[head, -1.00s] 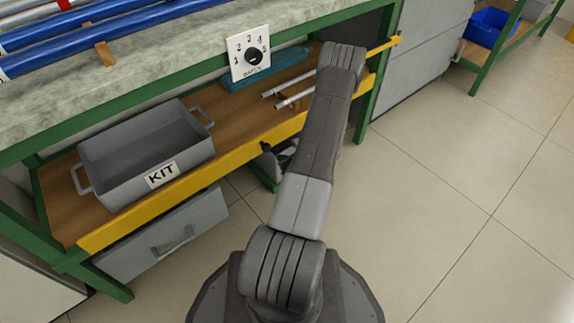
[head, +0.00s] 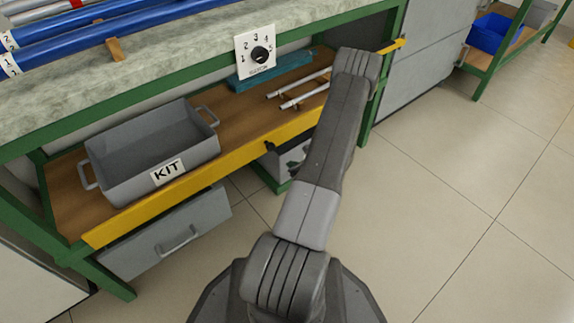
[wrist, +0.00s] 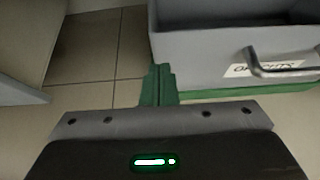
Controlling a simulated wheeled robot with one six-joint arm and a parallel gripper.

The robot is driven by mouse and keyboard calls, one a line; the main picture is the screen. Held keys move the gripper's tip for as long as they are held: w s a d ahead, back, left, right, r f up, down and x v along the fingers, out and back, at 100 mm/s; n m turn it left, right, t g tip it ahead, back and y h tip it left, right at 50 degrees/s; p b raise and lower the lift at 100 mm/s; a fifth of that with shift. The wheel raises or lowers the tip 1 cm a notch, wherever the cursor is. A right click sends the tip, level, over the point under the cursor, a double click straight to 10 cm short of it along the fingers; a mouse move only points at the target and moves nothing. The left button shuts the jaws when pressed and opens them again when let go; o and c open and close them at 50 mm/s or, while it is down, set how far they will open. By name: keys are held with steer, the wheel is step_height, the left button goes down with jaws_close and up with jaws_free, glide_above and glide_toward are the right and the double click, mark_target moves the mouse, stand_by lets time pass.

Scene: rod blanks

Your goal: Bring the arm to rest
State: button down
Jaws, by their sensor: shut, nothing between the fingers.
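My arm (head: 318,165) reaches out from my base and bends at the elbow beside the bench's right end. In the head view my gripper (head: 297,160) is mostly hidden behind my arm, low by the bench front. In the wrist view my gripper (wrist: 160,122) shows as a grey and black body with a green light. It is shut with nothing in it. It faces a grey container front (wrist: 215,65) with a handle and a partly covered label, close ahead on the right. I cannot tell whether they touch.
A grey KIT tray (head: 130,180) and two thin pale rods (head: 300,92) are on the shelf with a yellow edge (head: 205,177). A grey drawer (head: 150,255) is below. Blue rods (head: 130,32) lie on the benchtop. A dial (head: 259,56) hangs at its edge. Open floor (head: 440,210) lies right.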

steer(key=w+r+p+v, duration=0.1)
steer(key=p+v, duration=0.2)
steer(key=v, duration=0.6)
steer(key=shift+s+r, duration=0.35)
steer(key=shift+r, duration=0.25)
steer(key=shift+a, duration=0.1)
steer(key=b, duration=0.4)
glide_toward(282, 158)
step_height(282, 158, down, 3)
steer(key=w+a, duration=0.1)
steer(key=w+a+p, duration=0.1)
steer(key=w, duration=0.1)
steer(key=shift+a+f, duration=0.1)
steer(key=shift+a, duration=0.15)
steer(key=shift+w+a, duration=0.35)
steer(key=shift+w, duration=0.2)
steer(key=shift+s, duration=0.1)
